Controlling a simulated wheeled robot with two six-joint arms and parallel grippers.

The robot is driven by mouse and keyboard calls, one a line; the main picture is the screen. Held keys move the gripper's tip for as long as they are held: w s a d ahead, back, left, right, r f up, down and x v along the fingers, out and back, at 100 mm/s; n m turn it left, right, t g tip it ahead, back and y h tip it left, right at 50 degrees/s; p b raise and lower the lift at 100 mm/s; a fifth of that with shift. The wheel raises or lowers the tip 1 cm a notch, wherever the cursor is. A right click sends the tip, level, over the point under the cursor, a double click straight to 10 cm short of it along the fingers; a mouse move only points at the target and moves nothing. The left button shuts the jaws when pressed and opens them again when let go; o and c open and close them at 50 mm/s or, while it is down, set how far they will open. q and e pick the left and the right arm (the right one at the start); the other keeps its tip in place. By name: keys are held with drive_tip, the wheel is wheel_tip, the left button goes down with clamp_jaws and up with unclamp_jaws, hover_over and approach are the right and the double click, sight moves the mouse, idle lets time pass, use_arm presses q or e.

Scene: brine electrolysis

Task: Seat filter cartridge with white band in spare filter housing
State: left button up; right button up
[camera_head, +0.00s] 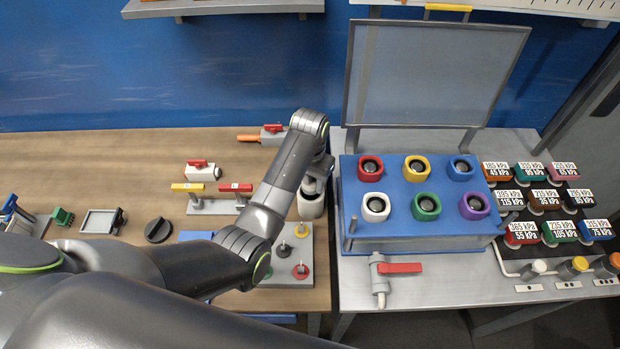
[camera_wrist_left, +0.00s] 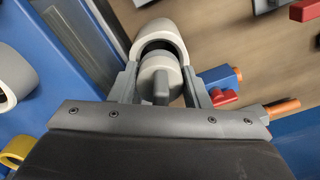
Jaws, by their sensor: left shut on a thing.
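My left gripper (camera_head: 318,178) points down at the right end of the wooden bench. In the left wrist view its fingers (camera_wrist_left: 162,92) are shut on the filter cartridge (camera_wrist_left: 160,80), of which a pale round top with a grey grip tab shows. A white, round-mouthed housing (camera_wrist_left: 150,30) lies just beyond the cartridge. It also shows below the gripper in the head view (camera_head: 311,207). The cartridge overlaps the dark mouth of the housing; how deep it sits I cannot tell. The white band cannot be told apart. My right gripper is not in view.
Right of the housing stands a blue block (camera_head: 394,226) with several coloured ring sockets and a raised clear lid (camera_head: 430,75). A red-handled valve (camera_head: 400,268) lies in front of it. A grey plate with knobs (camera_head: 285,272) is close in front of the housing. Red- and yellow-handled valves (camera_head: 212,205) stand to the left.

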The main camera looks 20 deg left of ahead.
use_arm(q)
drive_tip(key=shift+r+p, duration=0.1)
drive_tip(key=shift+p, duration=0.3)
drive_tip(key=shift+f, duration=1.25)
idle(1.9)
drive_tip(key=shift+s+f, duration=0.1)
drive_tip(key=shift+f, duration=0.15)
drive_tip(key=shift+r, duration=0.15)
idle(1.2)
drive_tip(key=o, duration=0.8)
drive_tip(key=shift+c, duration=0.2)
drive_tip(key=o, duration=0.5)
drive_tip(key=shift+s+d, duration=0.1)
drive_tip(key=shift+d, duration=0.05)
drive_tip(key=shift+o, duration=0.2)
drive_tip(key=shift+f, duration=0.2)
drive_tip(key=shift+s+a+f, duration=0.1)
drive_tip(key=shift+a, duration=0.1)
